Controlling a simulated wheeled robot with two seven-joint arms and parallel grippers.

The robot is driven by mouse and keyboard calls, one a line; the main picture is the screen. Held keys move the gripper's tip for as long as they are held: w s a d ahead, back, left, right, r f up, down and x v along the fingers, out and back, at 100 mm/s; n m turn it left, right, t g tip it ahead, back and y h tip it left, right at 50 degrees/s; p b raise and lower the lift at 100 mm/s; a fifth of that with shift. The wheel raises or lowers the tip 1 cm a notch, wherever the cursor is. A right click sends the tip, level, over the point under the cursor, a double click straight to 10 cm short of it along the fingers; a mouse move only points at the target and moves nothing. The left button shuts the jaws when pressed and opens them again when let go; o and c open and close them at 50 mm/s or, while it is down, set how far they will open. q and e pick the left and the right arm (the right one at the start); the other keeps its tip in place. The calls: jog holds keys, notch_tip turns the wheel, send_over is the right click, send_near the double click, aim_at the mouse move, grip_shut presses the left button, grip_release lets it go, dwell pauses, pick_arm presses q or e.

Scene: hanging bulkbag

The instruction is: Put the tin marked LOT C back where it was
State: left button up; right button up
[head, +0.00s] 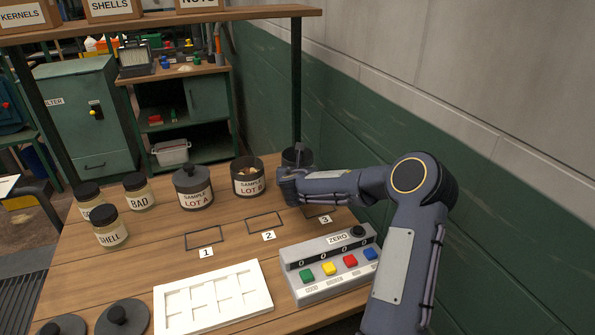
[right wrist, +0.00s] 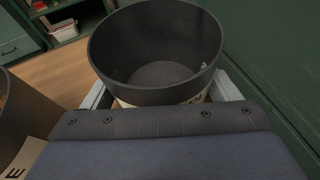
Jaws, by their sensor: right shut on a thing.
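A dark open tin (right wrist: 160,75) is between the pale fingers of my right gripper (head: 294,175), which is shut on it. The tin looks empty inside. Its label is mostly hidden, so I cannot read its lot. In the head view the tin (head: 297,155) shows behind my gripper, at the right end of the tin row. I cannot tell whether it touches the table. A lidded tin marked LOT A (head: 193,187) and an open SAMPLE LOT tin (head: 247,176) with contents stand to its left. My left gripper is not in view.
Outlined squares 1 (head: 203,241), 2 (head: 265,223) and 3 (head: 319,211) look empty. A counter box (head: 330,265) with coloured buttons, a white tray (head: 263,267), two dark lids (head: 122,319) and jars (head: 138,192) share the table. A shelf post (head: 296,80) rises behind the tin.

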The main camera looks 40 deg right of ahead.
jog(key=shift+f, duration=0.15)
jog(key=o, duration=1)
jog(key=shift+o, duration=0.2)
jog(key=shift+r, duration=0.2)
jog(key=b+v, duration=0.1)
jog(key=v, duration=1.1)
